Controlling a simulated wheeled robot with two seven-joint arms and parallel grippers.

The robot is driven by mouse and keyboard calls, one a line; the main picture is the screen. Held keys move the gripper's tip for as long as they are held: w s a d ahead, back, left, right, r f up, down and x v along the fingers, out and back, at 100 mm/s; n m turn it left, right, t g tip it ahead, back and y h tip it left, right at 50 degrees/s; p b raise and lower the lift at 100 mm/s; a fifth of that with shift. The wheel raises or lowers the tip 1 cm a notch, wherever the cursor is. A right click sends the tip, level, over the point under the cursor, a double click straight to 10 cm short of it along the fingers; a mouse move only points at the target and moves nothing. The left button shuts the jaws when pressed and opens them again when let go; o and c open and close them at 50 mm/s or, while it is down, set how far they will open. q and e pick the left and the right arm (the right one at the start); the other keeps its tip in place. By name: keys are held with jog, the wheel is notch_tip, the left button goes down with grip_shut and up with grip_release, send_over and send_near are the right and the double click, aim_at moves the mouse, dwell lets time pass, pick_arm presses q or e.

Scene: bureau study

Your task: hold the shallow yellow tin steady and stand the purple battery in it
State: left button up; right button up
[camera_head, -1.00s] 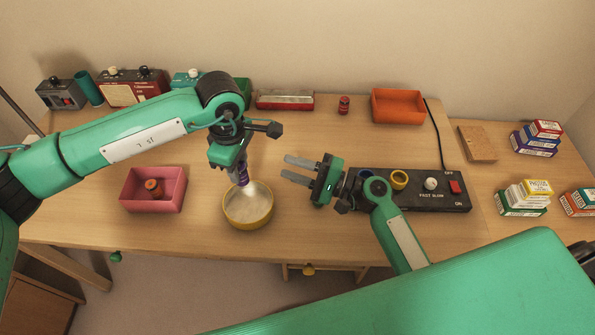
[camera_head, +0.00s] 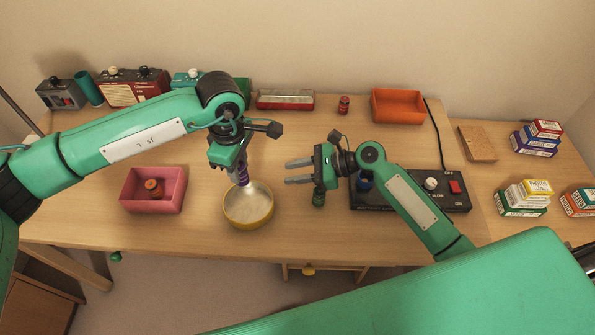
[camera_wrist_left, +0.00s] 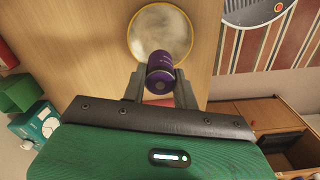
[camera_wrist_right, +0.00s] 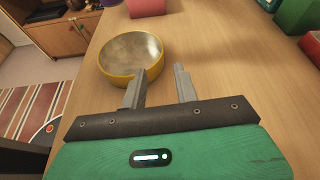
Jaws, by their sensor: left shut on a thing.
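The shallow yellow tin (camera_head: 250,225) stands on the desk, its inside pale and empty. It also shows in the left wrist view (camera_wrist_left: 135,38) and the right wrist view (camera_wrist_right: 125,80). My left gripper (camera_head: 240,168) is shut on the purple battery (camera_head: 243,178). It holds the battery roughly upright near the tin's back rim; the exact height above the tin is hard to tell. The left wrist view shows the battery (camera_wrist_left: 160,68) between the fingertips. My right gripper (camera_head: 288,172) is open and empty, right of the tin and apart from it.
A pink box (camera_head: 135,203) with an orange-brown cylinder (camera_head: 152,186) stands left of the tin. A small green cylinder (camera_head: 318,199) shows beneath my right gripper. A black switch box (camera_head: 440,200) lies to the right. An orange tray (camera_head: 398,120) is at the back. Desk in front of the switch box is clear.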

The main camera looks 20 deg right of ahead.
aim_at(258, 189)
jog(key=shift+d+f+m, duration=0.15)
jog(key=shift+f+m, duration=0.1)
jog(key=shift+m, duration=0.15)
jog(key=shift+w+f, duration=0.1)
jog(key=shift+h, duration=0.3)
jog(key=x, duration=1.1)
jog(key=shift+a+f, duration=0.1)
jog(key=shift+a, duration=0.35)
grip_shut()
pick_arm(q)
jog(key=shift+s+d, duration=0.1)
jog(key=shift+d, duration=0.05)
jog(key=shift+s+d, duration=0.1)
jog(key=shift+d, duration=0.25)
pick_arm(e)
jog(key=shift+f, duration=0.15)
jog(key=shift+s, duration=0.2)
